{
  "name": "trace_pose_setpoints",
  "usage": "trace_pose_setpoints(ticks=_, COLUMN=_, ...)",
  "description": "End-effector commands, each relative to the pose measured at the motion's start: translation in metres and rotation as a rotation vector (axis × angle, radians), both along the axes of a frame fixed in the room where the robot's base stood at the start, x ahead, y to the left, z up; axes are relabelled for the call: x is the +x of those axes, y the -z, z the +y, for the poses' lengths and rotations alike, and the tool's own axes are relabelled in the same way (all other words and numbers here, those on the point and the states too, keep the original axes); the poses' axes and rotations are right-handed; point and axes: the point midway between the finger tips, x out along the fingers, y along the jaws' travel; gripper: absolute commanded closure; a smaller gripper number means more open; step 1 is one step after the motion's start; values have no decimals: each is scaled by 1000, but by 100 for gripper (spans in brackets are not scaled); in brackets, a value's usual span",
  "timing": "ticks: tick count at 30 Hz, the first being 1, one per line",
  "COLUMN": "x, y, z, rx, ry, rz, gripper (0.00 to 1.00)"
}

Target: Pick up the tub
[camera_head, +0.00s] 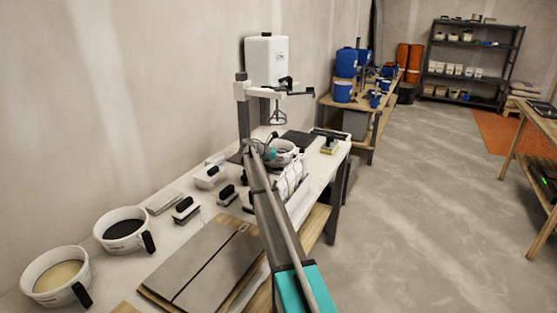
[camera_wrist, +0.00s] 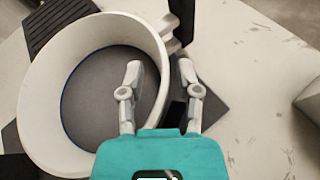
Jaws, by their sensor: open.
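A round white tub (camera_wrist: 38,112) with a grey inside fills the left of the wrist view. It stands on the bench under the mixer stand and shows partly behind my arm in the head view (camera_head: 287,148). My gripper (camera_wrist: 160,70) is open at the tub's right side. The left finger appears over the tub's opening and the right finger outside its wall. A black part, likely the tub's handle (camera_wrist: 177,112), shows between the fingers. I cannot tell whether either finger touches. My gripper is small at the arm's far end in the head view (camera_head: 262,149).
Two other white tubs with black handles, one with cream content (camera_head: 60,276) and one dark (camera_head: 123,230), stand at the bench's near left. A mixer stand (camera_head: 243,115) rises behind the gripper. Several small tools and a large grey tile (camera_head: 205,262) lie on the bench.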

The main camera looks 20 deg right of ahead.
Motion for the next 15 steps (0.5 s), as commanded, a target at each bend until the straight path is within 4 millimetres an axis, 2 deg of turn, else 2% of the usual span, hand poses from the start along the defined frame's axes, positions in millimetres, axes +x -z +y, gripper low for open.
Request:
trace_pose_setpoints(ticks=5, x=0, y=0, z=0, rx=0, ry=1, rz=0, gripper=58)
trace_pose_setpoints(ticks=12, x=0, y=0, z=-1, rx=0, ry=1, rz=0, gripper=100)
trace_pose_setpoints(ticks=15, x=0, y=0, z=-1, rx=0, ry=1, rz=-1, gripper=100)
